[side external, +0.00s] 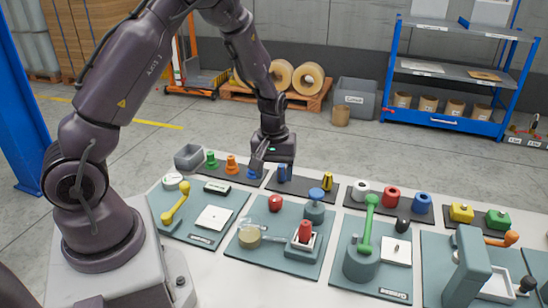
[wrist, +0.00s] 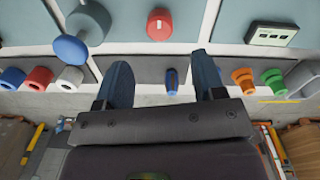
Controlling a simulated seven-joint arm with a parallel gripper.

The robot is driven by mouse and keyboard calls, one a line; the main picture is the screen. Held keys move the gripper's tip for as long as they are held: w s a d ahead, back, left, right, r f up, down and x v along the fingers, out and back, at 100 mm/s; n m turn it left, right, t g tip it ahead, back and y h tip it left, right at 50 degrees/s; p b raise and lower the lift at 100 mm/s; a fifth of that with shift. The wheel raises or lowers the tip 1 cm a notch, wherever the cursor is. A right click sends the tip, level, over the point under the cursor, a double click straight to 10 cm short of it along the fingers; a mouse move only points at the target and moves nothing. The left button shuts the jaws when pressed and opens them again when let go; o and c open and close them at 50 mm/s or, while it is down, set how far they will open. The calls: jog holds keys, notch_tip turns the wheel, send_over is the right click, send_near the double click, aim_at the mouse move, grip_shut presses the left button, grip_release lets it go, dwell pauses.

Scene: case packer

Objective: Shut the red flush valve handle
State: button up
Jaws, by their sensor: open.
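Two red parts stand on the teal panel (side external: 252,270) in the middle: a round red knob (side external: 275,202), and a red upright grip (side external: 305,231) on a grey block at the panel's right. I cannot tell which is the flush valve handle. The knob also shows at the top of the wrist view (wrist: 160,24); the upright grip is not identifiable there. My gripper (side external: 270,171) is open and empty, behind the panel and above the dark strip of small parts. Its two blue-grey fingers also show apart in the wrist view (wrist: 160,62).
A blue-capped cylinder (side external: 314,211) stands next to the red knob. Nearby are a yellow lever (side external: 175,207), a green lever (side external: 369,220), and a red ring (side external: 392,195). A small blue part (wrist: 172,82) appears between my fingers, lower on the dark strip. Orange and green cones stand beside it.

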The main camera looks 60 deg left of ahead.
jog(key=shift+r, duration=2.15)
jog(key=s+d+r+m+t, duration=0.2)
jog(key=s+d+r+m, duration=0.3)
jog(key=s+r, duration=0.3)
jog(key=s+d+r+m+t, duration=0.3)
jog(key=s+d+r+m, duration=0.3)
jog(key=r, duration=0.6)
jog(key=shift+s+d+r, duration=0.15)
jog(key=shift+s+d, duration=0.15)
jog(key=shift+s, duration=0.85)
